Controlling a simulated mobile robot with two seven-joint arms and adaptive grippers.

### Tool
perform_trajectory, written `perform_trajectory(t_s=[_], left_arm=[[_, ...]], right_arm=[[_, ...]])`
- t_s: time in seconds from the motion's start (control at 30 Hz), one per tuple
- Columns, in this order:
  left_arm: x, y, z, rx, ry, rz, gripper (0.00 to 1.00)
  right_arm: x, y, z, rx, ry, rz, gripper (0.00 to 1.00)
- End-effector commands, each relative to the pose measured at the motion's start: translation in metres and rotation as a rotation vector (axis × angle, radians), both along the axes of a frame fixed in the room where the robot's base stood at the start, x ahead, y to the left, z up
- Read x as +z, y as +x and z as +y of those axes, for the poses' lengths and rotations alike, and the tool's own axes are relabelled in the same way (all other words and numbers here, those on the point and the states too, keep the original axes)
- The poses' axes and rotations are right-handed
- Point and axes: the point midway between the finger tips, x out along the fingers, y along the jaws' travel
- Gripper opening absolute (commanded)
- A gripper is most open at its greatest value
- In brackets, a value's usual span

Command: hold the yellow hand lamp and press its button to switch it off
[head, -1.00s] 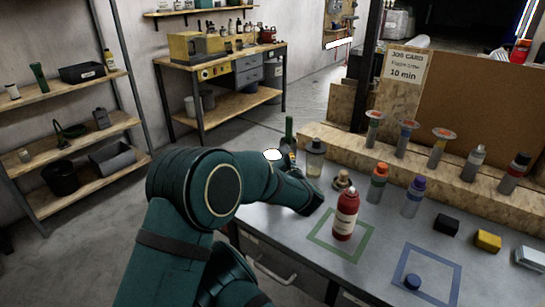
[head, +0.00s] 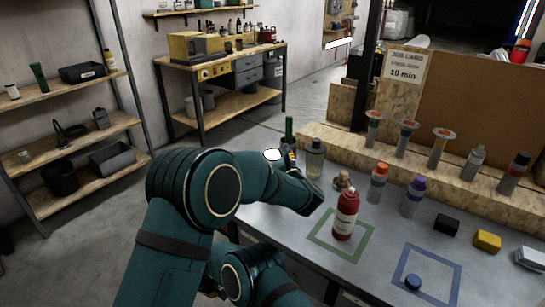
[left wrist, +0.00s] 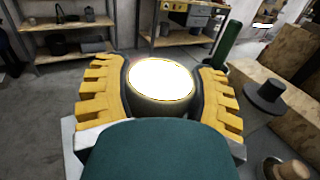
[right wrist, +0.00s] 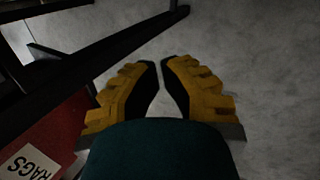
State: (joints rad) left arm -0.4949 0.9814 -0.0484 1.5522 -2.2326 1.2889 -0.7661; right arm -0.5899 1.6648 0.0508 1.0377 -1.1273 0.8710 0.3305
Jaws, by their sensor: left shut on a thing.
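The hand lamp's lens (left wrist: 161,79) glows bright white in the left wrist view. It sits between the yellow-padded fingers of my left gripper (left wrist: 160,72), which is shut on the lamp's dark-looking body. In the head view the lit lamp (head: 272,155) shows as a small white oval beyond my left forearm, above the bench's left end. My arm hides most of the lamp and the gripper there. I cannot see its button or any yellow casing. My right gripper (right wrist: 160,66) has its fingertips almost together, with nothing between them, over the grey floor and away from the lamp.
A green bottle (head: 289,129) and a dark-capped bottle (head: 315,160) stand close to the lamp. A red bottle (head: 345,214) stands in a green square on the bench. In the right wrist view a red rags bin (right wrist: 55,140) and dark bars lie left of my right gripper.

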Motion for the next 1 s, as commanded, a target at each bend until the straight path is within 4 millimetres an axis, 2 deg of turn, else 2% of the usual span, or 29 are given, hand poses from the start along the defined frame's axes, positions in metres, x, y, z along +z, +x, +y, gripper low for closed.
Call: perform_trajectory(t_s=[0.03,0.1,0.2,0.33,0.43,0.57,0.7,0.87,1.0], left_arm=[[0.0,0.0,0.0,0.0,0.0,0.0,0.18],[0.0,0.0,0.0,0.0,0.0,0.0,0.18],[0.0,0.0,0.0,0.0,0.0,0.0,0.18],[0.0,0.0,0.0,0.0,0.0,0.0,0.18],[0.0,0.0,0.0,0.0,0.0,0.0,0.18],[0.0,0.0,0.0,0.0,0.0,0.0,0.18],[0.0,0.0,0.0,0.0,0.0,0.0,0.18],[0.0,0.0,0.0,0.0,0.0,0.0,0.18],[0.0,0.0,0.0,0.0,0.0,0.0,0.18]], right_arm=[[-0.014,-0.014,0.009,-0.021,0.091,0.05,0.0],[-0.029,-0.033,0.029,-0.057,0.236,0.115,0.0],[-0.04,-0.06,0.059,-0.124,0.444,0.204,0.0],[-0.035,-0.088,0.099,-0.233,0.713,0.31,0.0],[-0.02,-0.104,0.129,-0.333,0.922,0.385,0.0],[0.015,-0.113,0.162,-0.478,1.194,0.471,0.0],[0.065,-0.109,0.185,-0.652,1.484,0.549,0.0],[0.13,-0.087,0.192,-0.867,1.813,0.618,0.0],[0.185,-0.06,0.179,-1.055,2.088,0.656,0.0]])
